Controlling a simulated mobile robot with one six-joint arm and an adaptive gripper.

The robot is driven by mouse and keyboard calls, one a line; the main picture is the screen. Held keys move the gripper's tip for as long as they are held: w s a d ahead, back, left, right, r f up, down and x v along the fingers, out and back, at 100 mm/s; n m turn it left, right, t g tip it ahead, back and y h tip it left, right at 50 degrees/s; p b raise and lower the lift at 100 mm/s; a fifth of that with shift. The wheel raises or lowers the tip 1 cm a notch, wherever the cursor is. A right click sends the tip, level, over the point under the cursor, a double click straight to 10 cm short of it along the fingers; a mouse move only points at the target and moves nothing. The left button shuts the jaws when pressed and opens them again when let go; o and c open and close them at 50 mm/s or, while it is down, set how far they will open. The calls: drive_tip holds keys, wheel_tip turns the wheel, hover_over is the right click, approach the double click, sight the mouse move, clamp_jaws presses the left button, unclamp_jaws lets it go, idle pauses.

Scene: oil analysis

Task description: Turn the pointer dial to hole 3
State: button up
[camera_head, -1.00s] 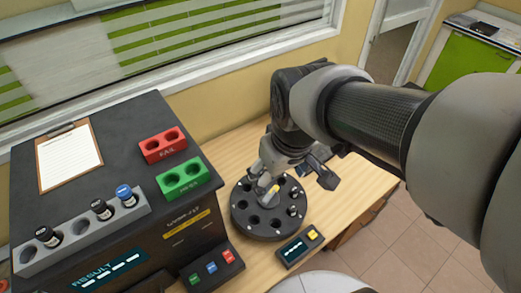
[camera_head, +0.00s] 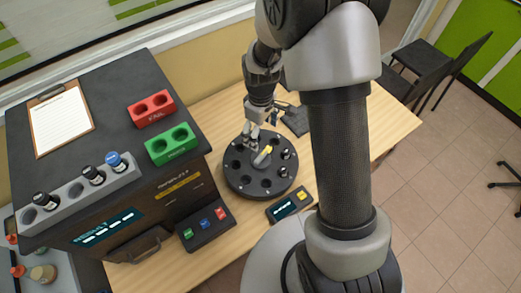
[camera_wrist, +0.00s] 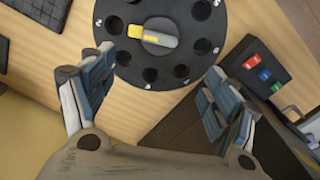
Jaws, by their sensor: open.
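The pointer dial (camera_head: 261,159) is a grey knob with a yellow tip at the middle of a round black disc (camera_head: 258,172) with a ring of holes. In the wrist view the dial (camera_wrist: 160,38) has its yellow end toward the left, at a hole near the disc's left edge. The hole numbers are too small to read surely. My gripper (camera_head: 252,143) is over the back part of the disc, just behind the dial. In the wrist view my gripper (camera_wrist: 160,66) is open and empty, its fingers apart either side below the dial.
A black analyser with a green rack (camera_head: 172,146), a red rack (camera_head: 152,108) and a grey vial rack (camera_head: 78,198) stands left. A button box (camera_head: 207,226) and a small display (camera_head: 290,205) are in front of the disc.

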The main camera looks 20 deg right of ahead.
sight(261, 156)
wheel_tip(261, 156, down, 14)
drive_tip(key=b, duration=0.3)
drive_tip(key=shift+f, duration=0.25)
drive_tip(key=shift+c, duration=0.4)
drive_tip(key=c, duration=1)
